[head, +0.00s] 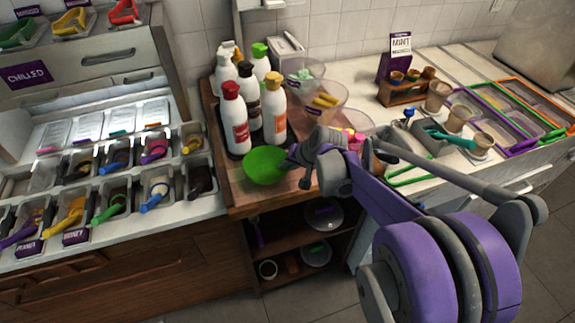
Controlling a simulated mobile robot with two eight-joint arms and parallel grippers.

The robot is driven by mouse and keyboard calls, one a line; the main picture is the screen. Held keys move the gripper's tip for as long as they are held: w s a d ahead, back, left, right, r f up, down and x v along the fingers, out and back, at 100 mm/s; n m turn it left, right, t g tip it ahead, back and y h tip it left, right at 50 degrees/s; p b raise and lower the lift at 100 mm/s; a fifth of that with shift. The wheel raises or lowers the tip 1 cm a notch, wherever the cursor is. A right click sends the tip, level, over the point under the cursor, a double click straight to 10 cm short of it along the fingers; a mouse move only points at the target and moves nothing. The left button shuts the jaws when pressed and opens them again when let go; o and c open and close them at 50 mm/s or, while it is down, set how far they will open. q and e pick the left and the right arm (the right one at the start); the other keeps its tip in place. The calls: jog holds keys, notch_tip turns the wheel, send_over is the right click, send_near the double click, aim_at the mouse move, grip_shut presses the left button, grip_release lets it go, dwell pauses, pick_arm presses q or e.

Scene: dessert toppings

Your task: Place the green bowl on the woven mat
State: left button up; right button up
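The green bowl (263,168) is upright near the front edge of the wooden counter section, in front of the sauce bottles. My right gripper (289,160) comes in from the right, with its fingertips at the bowl's right rim. The fingertips are small and partly hidden, so I cannot tell whether they are closed on the rim. I cannot tell whether the bowl rests on the wood or is slightly above it. I cannot make out the woven mat. My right arm covers part of the counter to the right. My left gripper is not in view.
Several sauce bottles, including a red-capped one (234,121), stand close behind the bowl. Clear bowls (318,101) with toppings stand to their right. Topping bins (198,178) fill the left counter. A wooden cup rack (405,92) and a green-framed tray (500,100) are at right.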

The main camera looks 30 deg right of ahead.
jog(key=shift+o, duration=0.8)
jog(key=shift+r, duration=0.25)
jog(key=p+v, duration=0.1)
jog(key=v, duration=1)
jog(key=s+a+f+n, duration=0.4)
jog(key=s+a, duration=0.3)
jog(key=a, duration=0.1)
jog(key=s+a+f+n+g+h, duration=0.1)
jog(key=s+a+f+n, duration=0.3)
jog(key=s+a, duration=0.4)
jog(key=shift+s+f, duration=0.2)
jog(key=shift+f, duration=0.4)
